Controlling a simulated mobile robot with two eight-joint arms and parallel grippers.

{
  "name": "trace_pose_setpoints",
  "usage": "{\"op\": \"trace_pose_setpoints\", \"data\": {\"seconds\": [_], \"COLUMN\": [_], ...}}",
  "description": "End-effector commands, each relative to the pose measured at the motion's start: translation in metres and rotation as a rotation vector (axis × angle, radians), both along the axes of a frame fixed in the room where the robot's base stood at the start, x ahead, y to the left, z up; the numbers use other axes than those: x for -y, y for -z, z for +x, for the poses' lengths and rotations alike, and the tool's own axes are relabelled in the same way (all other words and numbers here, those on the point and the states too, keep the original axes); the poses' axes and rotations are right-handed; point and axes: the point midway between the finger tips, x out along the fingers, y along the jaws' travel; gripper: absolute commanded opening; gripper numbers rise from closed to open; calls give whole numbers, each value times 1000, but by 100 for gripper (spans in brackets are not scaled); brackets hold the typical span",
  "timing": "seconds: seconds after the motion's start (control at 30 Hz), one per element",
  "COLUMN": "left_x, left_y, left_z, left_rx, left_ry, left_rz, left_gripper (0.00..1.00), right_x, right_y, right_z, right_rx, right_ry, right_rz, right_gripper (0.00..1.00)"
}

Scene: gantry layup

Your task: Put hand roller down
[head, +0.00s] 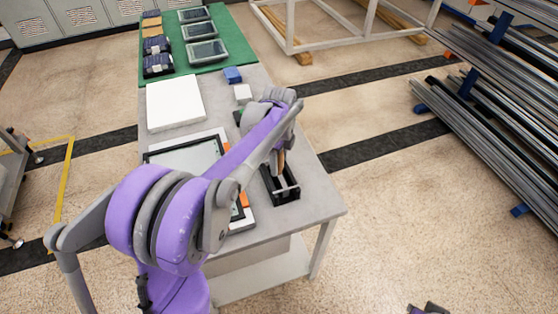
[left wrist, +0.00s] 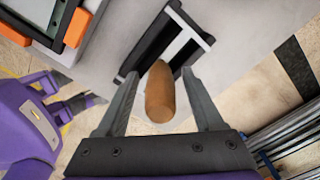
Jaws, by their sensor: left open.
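The hand roller shows by its brown handle (left wrist: 160,92), which stands up between the two fingers of my left gripper (left wrist: 160,85) in the left wrist view. The fingers are apart, with a gap on each side of the handle. The handle also shows in the head view (head: 282,160). A black open-topped holder with pale crossbars (left wrist: 188,42) lies just beyond the handle; it also shows near the table's right edge in the head view (head: 286,194). The roller's lower end is hidden, so I cannot tell exactly how it rests. My left arm hides much of the gripper in the head view.
The grey table (head: 310,205) also carries a framed panel (head: 185,155) with orange corners, a white block (head: 175,103) and small blue (head: 232,75) and white blocks. A green mat (head: 225,50) holds several devices at the back. Metal bars (head: 490,120) are racked at right.

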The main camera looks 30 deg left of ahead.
Motion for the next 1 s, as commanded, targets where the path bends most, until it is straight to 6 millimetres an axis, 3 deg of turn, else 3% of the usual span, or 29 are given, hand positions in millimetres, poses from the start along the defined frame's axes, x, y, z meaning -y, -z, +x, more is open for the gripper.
{"op": "trace_pose_setpoints", "data": {"seconds": [0.6,0.83,1.0], "left_x": [0,8,37], "left_y": [-110,-121,-112], "left_z": [0,-10,-55], "left_rx": [0,23,123], "left_ry": [-1,-70,-377], "left_rz": [0,4,-3], "left_gripper": [69,69,69], "right_x": [0,0,0], "right_y": [-11,-12,-12], "right_z": [3,3,3], "right_rx": [6,7,6], "right_ry": [0,0,0], "right_rz": [0,0,0], "right_gripper": [0,0,0]}}
